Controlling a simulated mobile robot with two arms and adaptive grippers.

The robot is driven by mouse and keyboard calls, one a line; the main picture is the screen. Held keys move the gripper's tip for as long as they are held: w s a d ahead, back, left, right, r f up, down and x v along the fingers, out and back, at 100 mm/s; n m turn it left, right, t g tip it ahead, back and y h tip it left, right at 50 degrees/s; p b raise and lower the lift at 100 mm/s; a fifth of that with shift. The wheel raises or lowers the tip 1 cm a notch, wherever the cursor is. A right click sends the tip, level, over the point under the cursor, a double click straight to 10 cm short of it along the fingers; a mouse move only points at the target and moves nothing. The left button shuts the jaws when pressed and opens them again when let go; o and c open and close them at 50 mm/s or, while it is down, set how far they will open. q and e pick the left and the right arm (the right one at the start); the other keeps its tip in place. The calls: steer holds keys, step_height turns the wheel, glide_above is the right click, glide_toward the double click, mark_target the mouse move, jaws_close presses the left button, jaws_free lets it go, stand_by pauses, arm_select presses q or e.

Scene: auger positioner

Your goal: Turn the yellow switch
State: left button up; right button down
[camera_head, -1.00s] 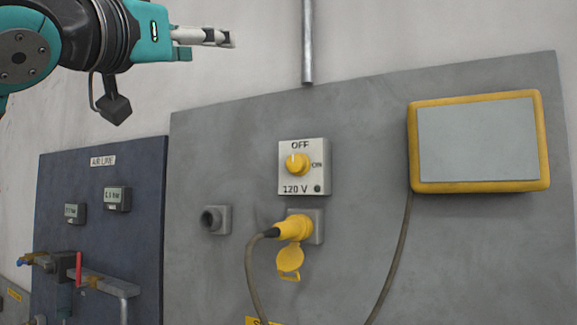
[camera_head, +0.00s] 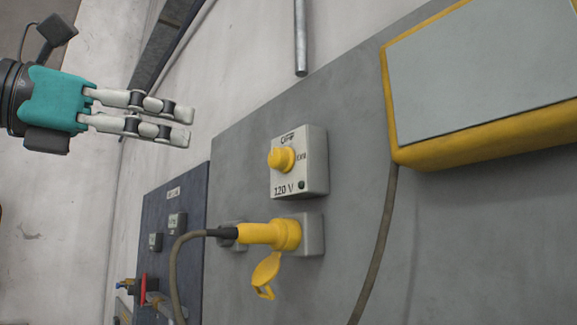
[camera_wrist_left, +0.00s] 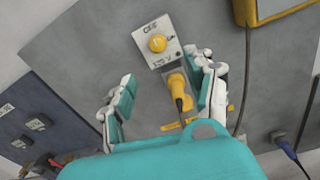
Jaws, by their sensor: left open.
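The yellow switch (camera_head: 281,159) is a round knob on a pale box (camera_head: 312,172) marked OFF, ON and 120 V, fixed to a grey panel. In the head view my left gripper (camera_head: 190,124) is left of the switch and a little higher, apart from it, with its two pale fingers spaced apart and nothing between them. In the left wrist view the switch (camera_wrist_left: 158,43) shows beyond the open fingers (camera_wrist_left: 165,85), near the top centre. My right gripper is not in view.
A yellow plug (camera_head: 262,234) with a cable and hanging cap (camera_head: 266,274) sits in a socket just below the switch. A yellow-framed screen (camera_head: 480,80) juts out at the upper right. A dark blue air-line panel (camera_head: 185,235) stands at the left.

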mark_target(272, 156)
arm_select(q)
steer(key=p+x, duration=0.3)
steer(key=x, duration=0.5)
steer(key=p+x, duration=0.3)
steer(key=x, duration=0.5)
steer(key=shift+w, duration=0.5)
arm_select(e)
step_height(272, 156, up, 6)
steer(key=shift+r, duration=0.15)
arm_select(q)
steer(key=shift+a, duration=0.1)
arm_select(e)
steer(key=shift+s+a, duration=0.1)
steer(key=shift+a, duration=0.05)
arm_select(q)
steer(key=c, duration=0.4)
jaws_close()
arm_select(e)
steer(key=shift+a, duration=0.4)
